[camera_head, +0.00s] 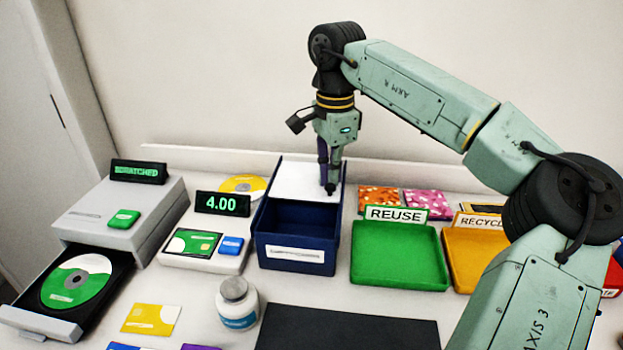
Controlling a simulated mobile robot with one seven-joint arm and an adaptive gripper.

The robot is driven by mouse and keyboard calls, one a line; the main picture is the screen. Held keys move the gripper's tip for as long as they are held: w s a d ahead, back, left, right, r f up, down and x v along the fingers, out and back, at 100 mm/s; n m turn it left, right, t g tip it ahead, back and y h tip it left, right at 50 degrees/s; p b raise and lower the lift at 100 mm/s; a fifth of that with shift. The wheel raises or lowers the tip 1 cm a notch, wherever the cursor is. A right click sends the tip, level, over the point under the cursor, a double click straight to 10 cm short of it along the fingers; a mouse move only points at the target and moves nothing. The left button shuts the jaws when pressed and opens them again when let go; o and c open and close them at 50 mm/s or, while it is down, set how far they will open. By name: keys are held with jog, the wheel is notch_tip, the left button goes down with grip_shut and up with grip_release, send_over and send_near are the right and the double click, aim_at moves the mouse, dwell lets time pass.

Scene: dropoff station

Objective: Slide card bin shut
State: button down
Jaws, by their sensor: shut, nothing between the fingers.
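The card bin (291,254) is a dark blue box with a pale label on its front, standing at the middle of the counter. Its white sliding lid (297,180) covers the rear part, and the front part is open, showing an empty-looking dark blue inside. My gripper (330,190) is shut and empty, pointing down at the right part of the lid near its front edge. I cannot tell whether the fingertips touch the lid.
Left of the bin are a scale reading 4.00 (205,246) and a grey disc drive (125,215) with its tray out. A white jar (237,304) and dark mat (345,328) lie in front. The green REUSE tray (400,254) and orange recycle tray (474,259) stand to the right.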

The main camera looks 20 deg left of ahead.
jog(key=shift+s+d+f+b, duration=0.1)
jog(key=shift+s+d+b, duration=0.25)
jog(key=shift+s, duration=0.9)
jog(key=shift+s+d+b, duration=0.2)
jog(key=shift+s+d, duration=0.2)
jog(key=shift+s, duration=0.85)
jog(key=shift+s+d+f+b, duration=0.1)
jog(key=shift+s+d+b, duration=0.25)
jog(key=shift+s, duration=0.9)
notch_tip(320, 180, up, 7)
jog(key=p, duration=0.6)
send_over(328, 201)
jog(key=s, duration=0.2)
jog(key=shift+s+d, duration=0.2)
jog(key=shift+d, duration=0.2)
jog(key=c, duration=2.4)
grip_release()
